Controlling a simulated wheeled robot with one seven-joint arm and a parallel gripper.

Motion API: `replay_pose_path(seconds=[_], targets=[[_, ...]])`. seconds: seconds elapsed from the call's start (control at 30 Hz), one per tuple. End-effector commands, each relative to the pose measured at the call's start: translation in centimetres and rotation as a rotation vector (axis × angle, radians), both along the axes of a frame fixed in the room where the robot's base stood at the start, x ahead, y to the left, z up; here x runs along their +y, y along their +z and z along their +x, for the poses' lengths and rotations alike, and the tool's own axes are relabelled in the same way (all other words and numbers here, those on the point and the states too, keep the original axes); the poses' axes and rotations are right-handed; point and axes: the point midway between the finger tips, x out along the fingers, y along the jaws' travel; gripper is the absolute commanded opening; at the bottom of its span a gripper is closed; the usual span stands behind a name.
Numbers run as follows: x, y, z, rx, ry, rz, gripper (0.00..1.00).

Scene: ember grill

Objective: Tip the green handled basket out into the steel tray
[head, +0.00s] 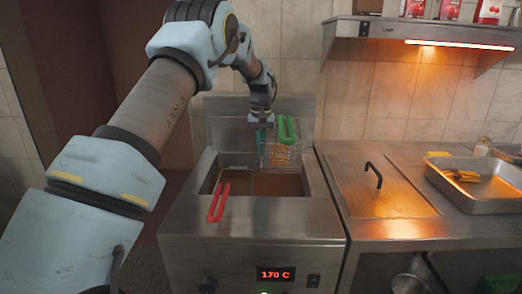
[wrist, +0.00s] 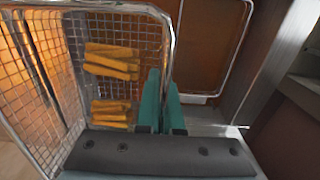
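The green handled basket (head: 280,158) is a wire basket over the right side of the fryer, with its green handle (head: 287,131) at the top. Yellow-orange fries lie in it, seen in the wrist view (wrist: 111,62). My gripper (head: 264,141) is at the basket's left edge, beside the handle. In the wrist view its teal fingers (wrist: 163,100) are close together, with the basket's wire rim running between them. The steel tray (head: 492,206) stands on the counter at the right, with several yellow pieces in it.
A red handle (head: 219,202) juts from the fryer's left side, by another wire basket. A lid with a dark handle (head: 374,174) lies on the counter between fryer and tray. A lit shelf (head: 430,31) hangs above. A shaker (head: 483,146) stands behind the tray.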

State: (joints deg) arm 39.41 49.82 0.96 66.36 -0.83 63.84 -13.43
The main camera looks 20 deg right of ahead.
Motion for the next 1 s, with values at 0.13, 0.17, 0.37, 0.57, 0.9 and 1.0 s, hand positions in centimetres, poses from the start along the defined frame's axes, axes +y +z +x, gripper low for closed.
replay_pose_path(seconds=[0.13, 0.17, 0.37, 0.57, 0.9, 1.0], targets=[[0.0, 0.0, 0.0, -0.001, 0.000, 0.000, 0.00], [0.0, 0.0, 0.0, -0.001, 0.000, 0.000, 0.00], [0.0, 0.0, 0.0, -0.001, 0.000, 0.000, 0.24], [0.0, 0.0, 0.0, 0.000, 0.000, 0.000, 0.39], [0.0, 1.2, 0.1, -0.002, 0.000, -0.002, 0.39], [0.0, 2.8, 0.1, -0.004, 0.000, -0.003, 0.39]])
